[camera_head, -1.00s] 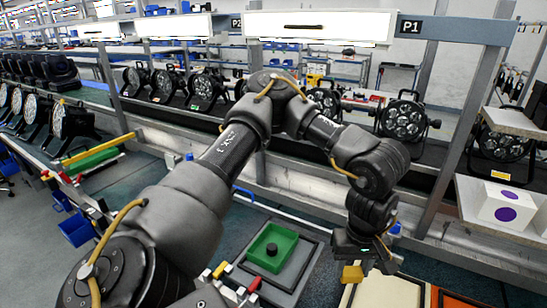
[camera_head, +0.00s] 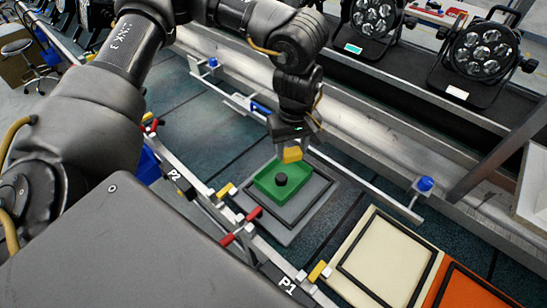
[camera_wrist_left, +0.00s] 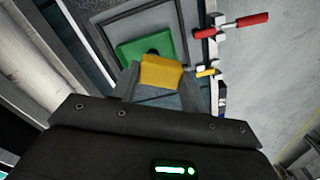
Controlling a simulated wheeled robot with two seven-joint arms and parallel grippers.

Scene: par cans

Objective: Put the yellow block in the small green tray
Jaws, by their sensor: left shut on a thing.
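The yellow block (camera_head: 292,154) is between the fingers of my left gripper (camera_head: 291,150), which is shut on it. In the left wrist view the yellow block (camera_wrist_left: 161,72) sits at the fingertips. The small green tray (camera_head: 265,187) lies on a grey framed pad, with a round black thing (camera_head: 280,180) in it. The block is at the tray's far right side in the head view and looks above it; the height gap is hard to tell. The tray (camera_wrist_left: 132,52) also shows just past the block in the left wrist view. My right gripper is out of view.
A cream panel (camera_head: 350,248) and an orange panel (camera_head: 440,292) with black frames lie to the right. Red-handled clamps (camera_head: 254,214) and a rail run along the near edge. Par cans (camera_head: 480,50) stand on the belt behind.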

